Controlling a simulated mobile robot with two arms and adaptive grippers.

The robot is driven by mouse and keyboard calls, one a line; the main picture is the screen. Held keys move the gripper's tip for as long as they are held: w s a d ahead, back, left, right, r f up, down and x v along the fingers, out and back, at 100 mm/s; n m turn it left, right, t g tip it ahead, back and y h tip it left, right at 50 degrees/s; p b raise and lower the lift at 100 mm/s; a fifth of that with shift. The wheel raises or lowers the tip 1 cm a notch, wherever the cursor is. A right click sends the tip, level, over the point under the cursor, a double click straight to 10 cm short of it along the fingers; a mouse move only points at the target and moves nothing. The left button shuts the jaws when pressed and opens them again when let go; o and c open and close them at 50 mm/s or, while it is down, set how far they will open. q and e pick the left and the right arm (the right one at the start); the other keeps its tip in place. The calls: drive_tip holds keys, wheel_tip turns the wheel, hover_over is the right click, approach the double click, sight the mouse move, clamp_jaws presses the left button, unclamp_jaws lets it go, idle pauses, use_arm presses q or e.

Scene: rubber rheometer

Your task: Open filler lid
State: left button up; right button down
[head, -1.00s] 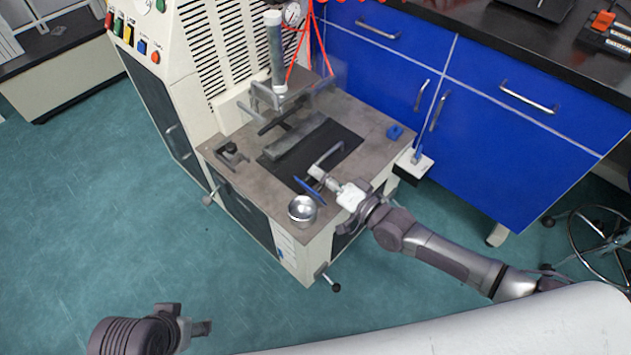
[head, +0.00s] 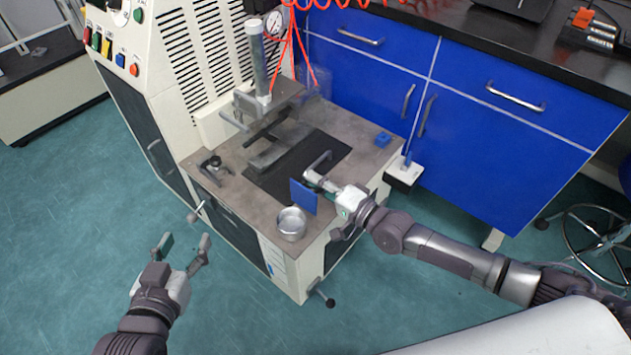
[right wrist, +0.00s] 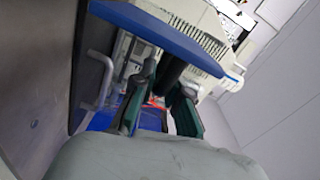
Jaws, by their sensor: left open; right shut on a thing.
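A flat blue plate (head: 303,197), which looks like the filler lid, stands upright on edge beside a round silver cup (head: 291,222) near the machine table's front corner. My right gripper (head: 316,183) is shut on the lid's dark grip. In the right wrist view the black grip (right wrist: 171,76) sits between the two fingers, under the wide blue plate (right wrist: 165,38). The silver cup is open at the top, with no cover on it. My left gripper (head: 185,246) is open and empty, above the floor at the left of the machine.
A press column (head: 258,62) rises behind. Blue cabinets (head: 475,110) stand to the right. Floor at the left is free.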

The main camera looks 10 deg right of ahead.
drive_tip(key=shift+d+f, duration=0.1)
drive_tip(key=shift+f, duration=0.15)
drive_tip(key=c, duration=1.3)
unclamp_jaws()
drive_tip(key=shift+o, duration=0.5)
drive_tip(key=shift+r, duration=0.1)
drive_tip(key=v, duration=1.2)
